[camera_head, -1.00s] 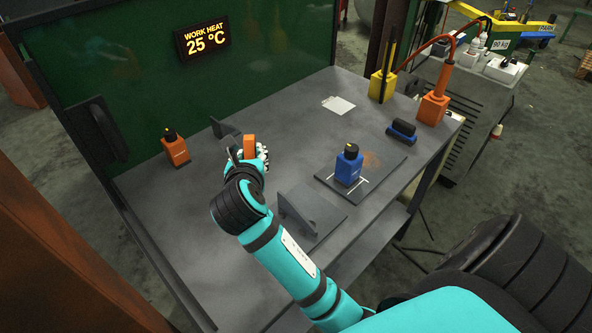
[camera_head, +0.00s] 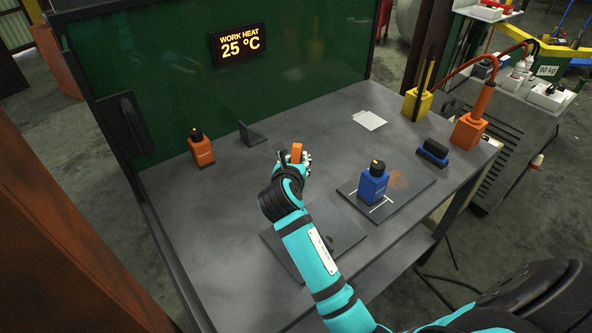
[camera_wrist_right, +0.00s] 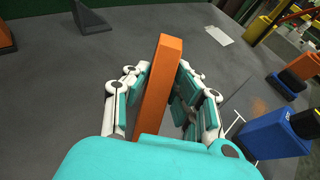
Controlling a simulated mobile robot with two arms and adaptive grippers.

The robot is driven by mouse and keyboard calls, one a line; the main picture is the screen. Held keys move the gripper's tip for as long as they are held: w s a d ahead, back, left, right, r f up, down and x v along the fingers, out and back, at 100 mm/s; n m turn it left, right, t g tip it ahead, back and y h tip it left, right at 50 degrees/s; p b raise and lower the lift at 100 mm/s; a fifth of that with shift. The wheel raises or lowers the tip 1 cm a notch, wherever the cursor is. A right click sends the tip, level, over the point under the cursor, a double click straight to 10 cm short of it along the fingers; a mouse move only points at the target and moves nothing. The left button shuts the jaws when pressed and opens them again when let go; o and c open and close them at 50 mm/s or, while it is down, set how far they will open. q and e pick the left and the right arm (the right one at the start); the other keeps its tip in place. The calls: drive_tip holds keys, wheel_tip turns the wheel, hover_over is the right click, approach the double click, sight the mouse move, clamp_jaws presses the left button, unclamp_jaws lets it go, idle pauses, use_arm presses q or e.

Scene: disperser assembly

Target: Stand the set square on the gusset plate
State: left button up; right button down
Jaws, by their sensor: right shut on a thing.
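The set square appears as an orange bar (camera_head: 297,152) upright in my right gripper (camera_head: 293,163). In the right wrist view, the gripper (camera_wrist_right: 163,105) has its fingers closed on both sides of the orange bar (camera_wrist_right: 159,85). A darker grey part beside the bar is mostly hidden by the fingers. The gusset plate (camera_head: 347,226) lies flat on the bench, nearer the front than the gripper. My right forearm crosses over it and hides its middle and its upright web. The held bar is beyond the plate, apart from it. My left gripper is not in view.
A dark angled bracket (camera_head: 252,134) stands behind the gripper. A white sheet (camera_head: 369,120) lies farther back. The bench's left front is clear.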

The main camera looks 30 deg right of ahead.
wheel_tip(320, 180, down, 2)
idle(0.4)
drive_tip(key=c, duration=1.1)
unclamp_jaws()
drive_tip(key=shift+f, duration=0.15)
